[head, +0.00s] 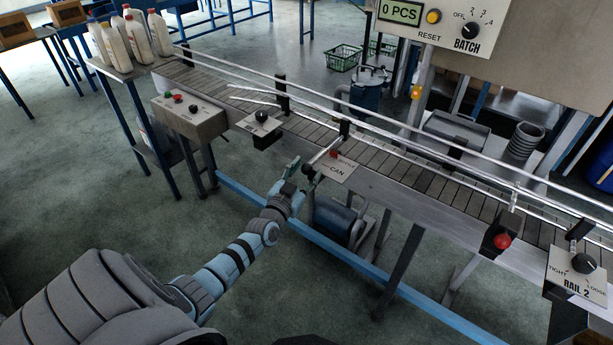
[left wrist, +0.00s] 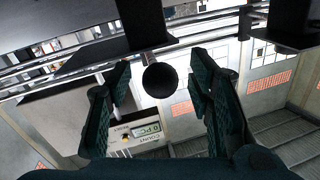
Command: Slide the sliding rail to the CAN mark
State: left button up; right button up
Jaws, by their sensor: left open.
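The sliding rail's rod (head: 325,151) sticks out from the conveyor side and ends in a round black knob (left wrist: 160,80). A label plate (head: 340,169) beside it carries the word CAN and a smaller word above that looks like BOTTLE. A red pointer (head: 334,154) sits at the plate's upper edge, nearer the upper word than CAN. My left gripper (head: 301,172) is open at the rod's outer end. In the left wrist view its fingers stand on both sides of the knob, with gaps showing. My right gripper is not in view.
The slatted conveyor (head: 420,178) runs diagonally with metal guide rails. A control box (head: 190,117) and a black knob on a small plate (head: 262,120) are to the left. A red button (head: 502,241) and the RAIL 2 plate (head: 577,270) are to the right. White bottles (head: 137,40) stand at the far left.

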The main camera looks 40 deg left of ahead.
pick_arm(q)
jog(key=shift+w+a+f, duration=0.1)
jog(key=shift+w, duration=0.3)
jog(key=shift+w+r, duration=0.15)
jog(key=shift+r, duration=0.05)
